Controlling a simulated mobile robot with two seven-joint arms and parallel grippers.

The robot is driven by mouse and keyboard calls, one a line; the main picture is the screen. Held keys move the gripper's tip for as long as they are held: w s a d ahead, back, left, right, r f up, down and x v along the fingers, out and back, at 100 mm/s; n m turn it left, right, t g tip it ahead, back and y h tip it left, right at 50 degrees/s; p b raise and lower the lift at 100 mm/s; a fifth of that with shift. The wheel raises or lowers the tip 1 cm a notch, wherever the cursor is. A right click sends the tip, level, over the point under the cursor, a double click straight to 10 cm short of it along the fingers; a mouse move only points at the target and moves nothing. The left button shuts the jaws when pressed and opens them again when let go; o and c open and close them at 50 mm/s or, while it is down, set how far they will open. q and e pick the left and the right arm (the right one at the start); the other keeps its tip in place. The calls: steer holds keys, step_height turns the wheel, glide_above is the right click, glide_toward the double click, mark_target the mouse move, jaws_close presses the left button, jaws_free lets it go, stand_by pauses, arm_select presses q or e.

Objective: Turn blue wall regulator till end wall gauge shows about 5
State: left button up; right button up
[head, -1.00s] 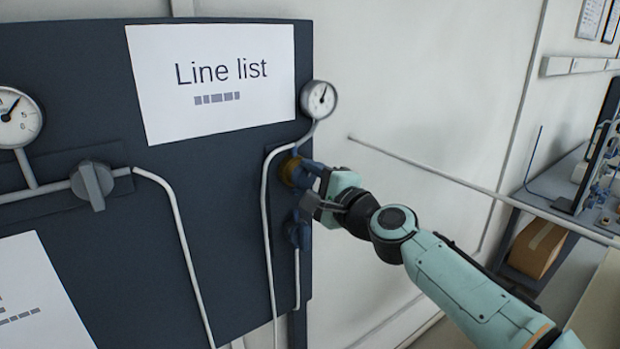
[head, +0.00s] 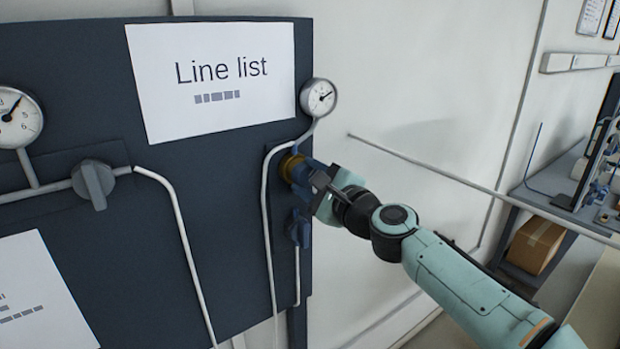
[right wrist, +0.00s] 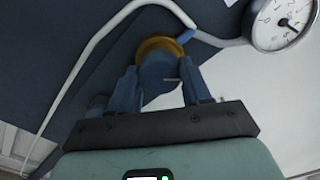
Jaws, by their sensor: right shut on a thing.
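The blue wall regulator (head: 299,170) with its brass collar (head: 287,167) sits at the right edge of the dark panel. My right gripper (head: 312,172) is shut on the regulator's blue knob and partly hides it. In the right wrist view the two fingers (right wrist: 160,92) stand on either side of the blue knob (right wrist: 158,70), below the brass ring. The end wall gauge (head: 318,98) is the small round dial just above; its needle points up and right, but its numbers are too small to read. The gauge also shows in the right wrist view (right wrist: 280,22), tilted. My left gripper is not in view.
A second blue valve (head: 298,228) sits just below the gripper. A grey knob (head: 93,183) and another gauge (head: 16,118) are at the left of the panel (head: 230,240). A thin rail (head: 440,174) runs behind my arm. A bench and cardboard box (head: 535,245) stand at right.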

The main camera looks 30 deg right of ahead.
steer(key=o, duration=1.1)
steer(key=shift+c, duration=0.2)
steer(key=shift+s, duration=0.15)
steer(key=s+d+b, duration=0.1)
steer(key=s, duration=1.2)
